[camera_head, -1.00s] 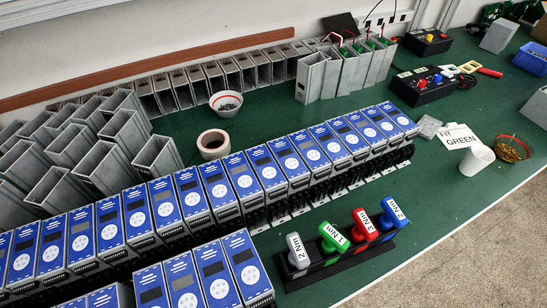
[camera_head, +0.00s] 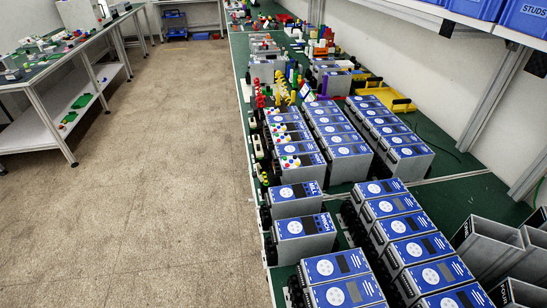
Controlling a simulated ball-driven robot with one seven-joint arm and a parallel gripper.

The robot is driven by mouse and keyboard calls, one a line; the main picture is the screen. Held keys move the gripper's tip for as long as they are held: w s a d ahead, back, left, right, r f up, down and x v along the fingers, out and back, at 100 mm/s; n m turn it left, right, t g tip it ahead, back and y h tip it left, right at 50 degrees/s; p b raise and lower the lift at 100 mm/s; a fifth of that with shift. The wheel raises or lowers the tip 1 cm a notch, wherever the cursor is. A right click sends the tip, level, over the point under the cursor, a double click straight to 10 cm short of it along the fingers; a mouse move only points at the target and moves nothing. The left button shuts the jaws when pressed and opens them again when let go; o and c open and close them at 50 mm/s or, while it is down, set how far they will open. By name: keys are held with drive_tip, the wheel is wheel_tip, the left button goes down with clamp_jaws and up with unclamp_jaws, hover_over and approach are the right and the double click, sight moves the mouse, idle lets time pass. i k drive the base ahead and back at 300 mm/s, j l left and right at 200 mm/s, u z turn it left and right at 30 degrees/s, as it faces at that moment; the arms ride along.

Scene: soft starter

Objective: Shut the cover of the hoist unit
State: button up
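I cannot make out a hoist unit or its cover in the head view. Rows of grey units with blue front faces (camera_head: 304,231) stand on the green bench top (camera_head: 455,195). A few units midway along have coloured dots on their faces (camera_head: 302,161). My gripper is not in view.
Open grey housings (camera_head: 490,246) stand at the lower right. Yellow frames (camera_head: 386,96) and small coloured parts lie farther along. Blue bins (camera_head: 524,14) sit on a shelf above. A second bench (camera_head: 36,122) stands at left. The speckled floor (camera_head: 150,200) between the benches is clear.

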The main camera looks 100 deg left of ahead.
sight(255, 173)
drive_tip(key=k+l+u, duration=0.1)
drive_tip(key=u, duration=1.65)
drive_tip(key=i+u, duration=0.1)
drive_tip(key=u, duration=0.25)
drive_tip(key=i+l+u, duration=0.1)
drive_tip(key=u, duration=0.25)
